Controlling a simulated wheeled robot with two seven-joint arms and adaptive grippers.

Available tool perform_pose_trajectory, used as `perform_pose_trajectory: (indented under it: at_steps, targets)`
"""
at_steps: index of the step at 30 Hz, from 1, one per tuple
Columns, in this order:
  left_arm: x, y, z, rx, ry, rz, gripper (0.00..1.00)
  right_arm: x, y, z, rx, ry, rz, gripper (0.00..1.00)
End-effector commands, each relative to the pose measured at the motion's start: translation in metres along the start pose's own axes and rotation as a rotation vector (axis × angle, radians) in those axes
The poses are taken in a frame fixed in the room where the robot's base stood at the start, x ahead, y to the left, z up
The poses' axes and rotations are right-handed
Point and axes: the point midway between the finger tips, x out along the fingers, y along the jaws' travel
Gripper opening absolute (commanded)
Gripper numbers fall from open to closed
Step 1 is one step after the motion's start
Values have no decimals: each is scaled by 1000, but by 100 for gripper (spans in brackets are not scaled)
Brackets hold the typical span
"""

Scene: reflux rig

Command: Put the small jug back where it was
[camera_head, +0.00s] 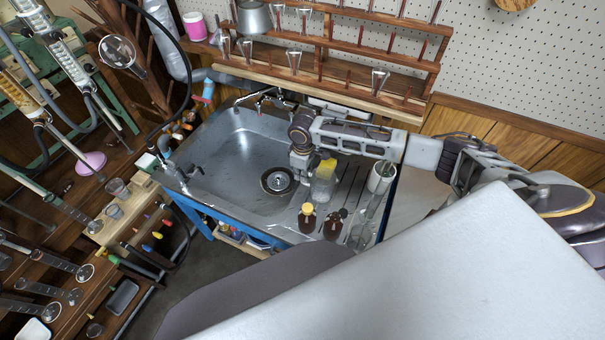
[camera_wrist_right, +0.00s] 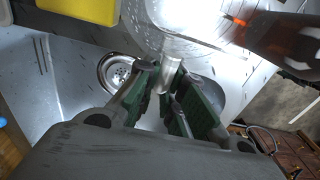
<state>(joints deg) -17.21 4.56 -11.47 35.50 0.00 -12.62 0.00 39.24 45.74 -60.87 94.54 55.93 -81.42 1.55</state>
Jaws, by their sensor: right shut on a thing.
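The small jug (camera_head: 322,188) is clear and stands or hangs at the drainer side of the sink, beside the brown bottles. I cannot tell if its base touches the drainer. My right gripper (camera_head: 301,172) is at its left side. In the right wrist view the clear jug (camera_wrist_right: 190,22) fills the top middle, and its pale handle sits between the green pads of my right gripper (camera_wrist_right: 165,98), which is shut on it. My left gripper is not in view.
A brown bottle with a yellow cap (camera_head: 307,217), another brown bottle (camera_head: 333,226) and a white cup (camera_head: 381,178) stand close by on the ribbed drainer. A yellow item (camera_head: 328,166) is right behind the jug. The sink basin (camera_head: 230,165) is mostly clear around its drain (camera_head: 278,181).

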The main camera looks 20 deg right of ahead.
Motion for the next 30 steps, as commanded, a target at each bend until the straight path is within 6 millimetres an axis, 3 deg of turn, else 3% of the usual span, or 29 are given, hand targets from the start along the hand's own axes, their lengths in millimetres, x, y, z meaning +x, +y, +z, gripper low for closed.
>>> perform_pose_trajectory:
  at_steps: [6, 7, 11, 23, 30]
  targets:
    - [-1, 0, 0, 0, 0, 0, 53, 2, 0, 0, 1, 0, 0, 0]
    - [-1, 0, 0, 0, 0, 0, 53, 2, 0, 0, 1, 0, 0, 14]
    - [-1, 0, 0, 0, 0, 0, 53, 2, 0, 0, 1, 0, 0, 31]
    - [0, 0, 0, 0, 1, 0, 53, 1, 0, 0, 1, 1, 0, 32]
    - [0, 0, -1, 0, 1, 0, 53, -14, 1, -1, 2, 2, 0, 32]
